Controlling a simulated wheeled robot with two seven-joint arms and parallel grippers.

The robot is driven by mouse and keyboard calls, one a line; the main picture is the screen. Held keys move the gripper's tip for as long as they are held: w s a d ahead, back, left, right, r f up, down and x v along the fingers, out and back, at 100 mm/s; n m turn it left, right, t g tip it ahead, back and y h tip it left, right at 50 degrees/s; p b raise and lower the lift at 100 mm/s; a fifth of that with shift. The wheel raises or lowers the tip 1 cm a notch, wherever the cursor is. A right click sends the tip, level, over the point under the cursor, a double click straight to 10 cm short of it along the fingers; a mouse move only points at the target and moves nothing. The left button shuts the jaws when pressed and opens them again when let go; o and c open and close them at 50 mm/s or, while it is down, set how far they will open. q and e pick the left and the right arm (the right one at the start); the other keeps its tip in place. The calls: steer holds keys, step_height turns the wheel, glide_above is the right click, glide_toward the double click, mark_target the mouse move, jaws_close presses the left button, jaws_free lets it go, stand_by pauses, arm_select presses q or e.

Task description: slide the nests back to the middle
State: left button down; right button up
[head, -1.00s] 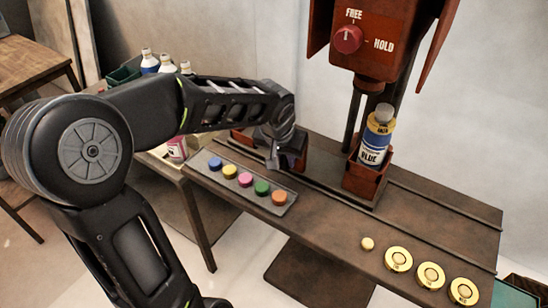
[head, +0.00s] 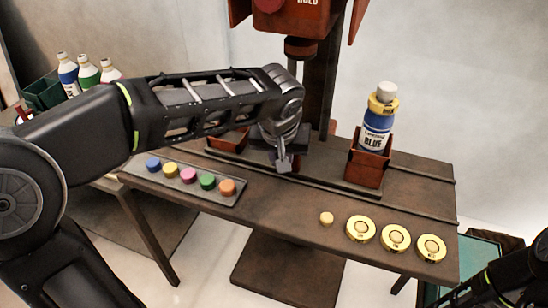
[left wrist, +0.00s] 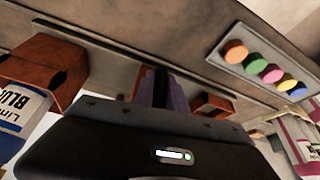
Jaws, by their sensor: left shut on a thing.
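Two red-brown nests stand on a dark rail on the bench. The right nest (head: 366,168) holds a blue bottle (head: 375,132) upright, with a yellow band under its white cap. The left nest (head: 226,143) is partly behind my arm. In the left wrist view the bottle's nest (left wrist: 45,65) is at left and the other nest (left wrist: 213,105) at right. My left gripper (head: 284,160) is shut between the two nests, low over the rail. What it grips is mostly hidden by the fingers; a bit of red shows beside them. My right gripper is not in view.
A grey tray (head: 207,196) of coloured discs lies front left. A small yellow disc (head: 326,218) and several larger yellow discs (head: 395,238) lie along the front right. The red press head (head: 290,18) and its column rise behind the rail. Bottles (head: 88,70) stand far left.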

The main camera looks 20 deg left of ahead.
arm_select(q)
steer(key=c, duration=1.4)
jaws_free()
steer(key=shift+o, duration=0.2)
steer(key=v, duration=0.7)
steer(key=shift+r+p, duration=0.3)
steer(key=shift+r, duration=0.1)
steer(key=shift+s+f, duration=0.1)
steer(key=shift+s, duration=0.15)
